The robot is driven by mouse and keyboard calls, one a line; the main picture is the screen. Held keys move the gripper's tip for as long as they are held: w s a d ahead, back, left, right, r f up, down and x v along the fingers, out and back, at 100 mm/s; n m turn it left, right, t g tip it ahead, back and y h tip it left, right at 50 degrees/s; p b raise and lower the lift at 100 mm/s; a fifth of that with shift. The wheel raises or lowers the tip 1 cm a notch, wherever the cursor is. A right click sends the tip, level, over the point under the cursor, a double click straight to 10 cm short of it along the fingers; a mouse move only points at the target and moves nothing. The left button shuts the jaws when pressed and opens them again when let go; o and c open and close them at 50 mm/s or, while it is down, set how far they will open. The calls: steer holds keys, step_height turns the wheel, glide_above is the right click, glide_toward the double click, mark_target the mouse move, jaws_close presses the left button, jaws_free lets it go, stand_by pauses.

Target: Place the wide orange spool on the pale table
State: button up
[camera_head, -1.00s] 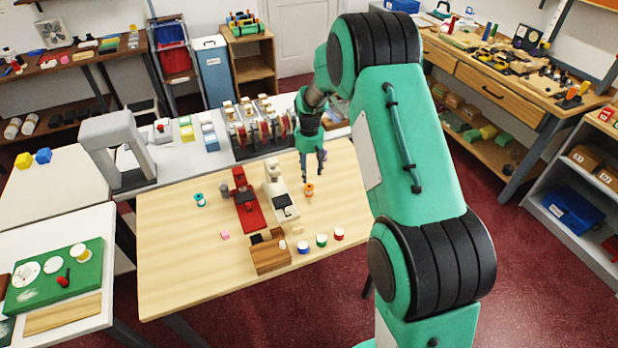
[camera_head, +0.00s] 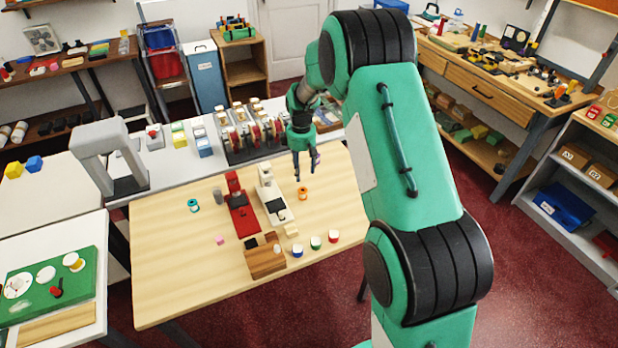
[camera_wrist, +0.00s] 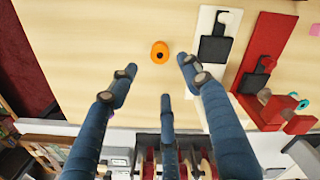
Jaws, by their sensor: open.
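The orange spool (camera_head: 303,193) lies on the bare light-wood table (camera_head: 165,270), right of a white stand with a black pad. In the wrist view the spool (camera_wrist: 160,52) shows its dark centre hole and sits just beyond my fingertips, between the two outer fingers. My gripper (camera_head: 306,168) is open and empty, fingers pointing down, above the far side of the table and a little apart from the spool. In the wrist view my gripper (camera_wrist: 157,78) shows its dark blue fingers spread. A pale white table (camera_head: 50,195) stands to the left.
A red stand (camera_head: 240,215) and the white stand (camera_head: 272,200) are close left of the spool. A wooden block (camera_head: 265,260), several small coloured-rimmed pots, a teal spool (camera_head: 193,205) and a pink cube (camera_head: 220,240) are also on the wood table. A rack of red reels (camera_head: 255,133) stands behind.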

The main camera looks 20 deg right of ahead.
steer(key=s+a+r+m+t, duration=0.1)
steer(key=s+a+r, duration=0.2)
steer(key=s+r, duration=0.45)
steer(key=s+a+r+m+t, duration=0.15)
steer(key=s+r, duration=0.25)
steer(key=r, duration=0.6)
steer(key=s+a+r+m, duration=0.25)
steer(key=s+r, duration=0.35)
steer(key=r, duration=0.3)
steer(key=s+a+r+m+t, duration=0.1)
steer(key=s+a+r, duration=0.1)
steer(key=s, duration=0.7)
steer(key=s+a+r+m+t, duration=0.1)
steer(key=s+a+r, duration=0.1)
steer(key=s, duration=0.7)
steer(key=s+a+r+m+t, duration=0.1)
steer(key=s+a+r+m, duration=0.1)
steer(key=s, duration=0.7)
steer(key=shift+s+r, duration=0.1)
steer(key=shift+r, duration=0.05)
